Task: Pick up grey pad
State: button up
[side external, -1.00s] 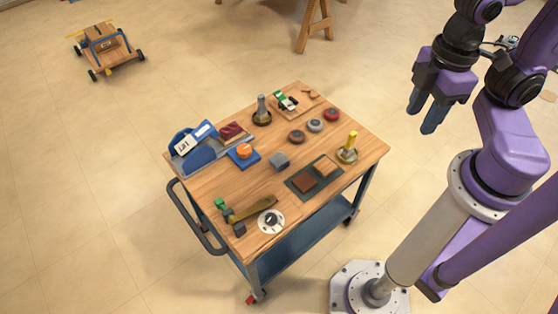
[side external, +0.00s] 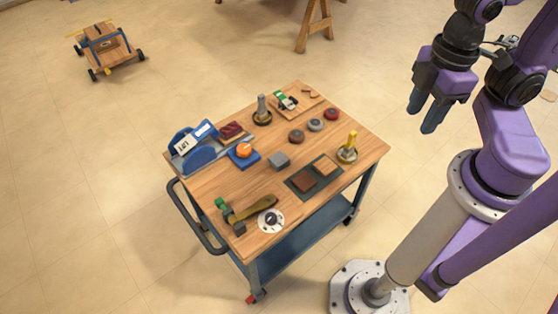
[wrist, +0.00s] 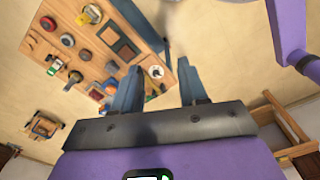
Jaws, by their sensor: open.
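The grey pad (side external: 316,125) is a small round disc lying flat on the wooden cart top. It sits in a row between a brown-red disc (side external: 297,136) and a red disc (side external: 332,114). In the wrist view the grey pad (wrist: 67,40) is at the upper left. My gripper (side external: 426,112) hangs to the right of the cart in the side view, well apart from the pad. Its two blue fingers are spread with nothing between them, and they also show in the wrist view (wrist: 160,85).
The cart (side external: 262,184) also holds a grey block (side external: 279,160), a yellow peg (side external: 350,143), a grey peg (side external: 262,107), a dark tray (side external: 315,173) with brown squares, and a blue holder (side external: 193,158). The space between my gripper and the cart is clear.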

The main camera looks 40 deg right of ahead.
jog(key=o, duration=0.8)
jog(key=shift+o, duration=0.2)
